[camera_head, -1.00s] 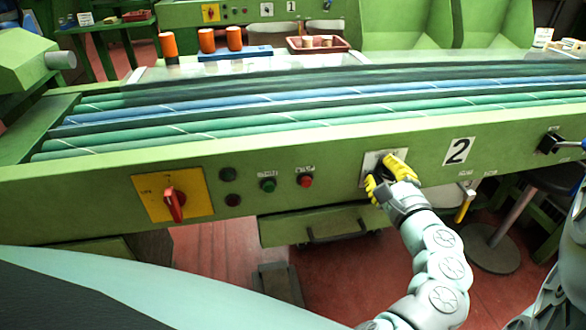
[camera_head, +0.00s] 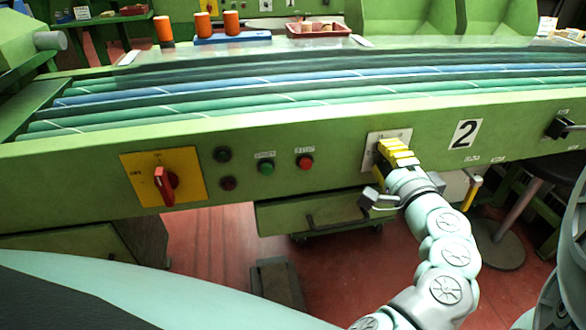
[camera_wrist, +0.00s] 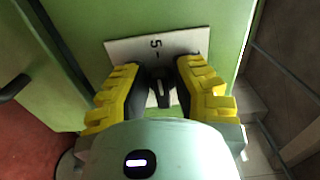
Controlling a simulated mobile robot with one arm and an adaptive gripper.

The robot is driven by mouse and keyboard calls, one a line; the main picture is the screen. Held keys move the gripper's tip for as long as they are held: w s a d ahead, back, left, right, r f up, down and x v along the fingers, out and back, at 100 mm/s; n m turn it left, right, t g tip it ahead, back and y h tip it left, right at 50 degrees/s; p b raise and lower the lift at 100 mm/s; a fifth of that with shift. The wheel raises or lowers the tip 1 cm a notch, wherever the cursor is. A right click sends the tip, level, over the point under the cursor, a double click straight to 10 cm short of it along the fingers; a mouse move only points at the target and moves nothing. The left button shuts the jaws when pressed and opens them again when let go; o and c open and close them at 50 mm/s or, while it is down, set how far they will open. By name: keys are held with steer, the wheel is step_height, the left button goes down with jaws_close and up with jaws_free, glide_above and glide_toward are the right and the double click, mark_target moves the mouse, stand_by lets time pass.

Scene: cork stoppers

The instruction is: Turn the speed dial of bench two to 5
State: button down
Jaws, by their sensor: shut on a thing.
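Bench two's green front panel carries a sign with the number 2 (camera_head: 466,134). Left of the sign is the white dial plate (camera_head: 372,152), partly covered by my gripper (camera_head: 390,150). In the wrist view the plate (camera_wrist: 123,50) shows a 5 and a short tick at its top middle. The black speed dial (camera_wrist: 160,88) sits between the yellow-padded fingers of my gripper (camera_wrist: 160,86), which are shut on it. The dial's light mark lies roughly in line with the 5's tick; the exact setting is hard to tell.
Left along the panel are a red rotary switch (camera_head: 165,184) on a yellow plate, a green button (camera_head: 266,168) and a red button (camera_head: 305,162). A drawer (camera_head: 325,212) is below. A black lever (camera_head: 562,128) sticks out at right, above a stool (camera_head: 498,245).

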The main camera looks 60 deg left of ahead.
mark_target(388, 161)
steer(key=shift+f, duration=0.2)
steer(key=c, duration=1.2)
jaws_free()
steer(key=shift+c, duration=0.2)
steer(key=shift+o, duration=1.3)
steer(key=shift+a+r, duration=0.15)
steer(key=v, duration=0.6)
steer(key=shift+w, duration=0.1)
steer(key=shift+v, duration=0.8)
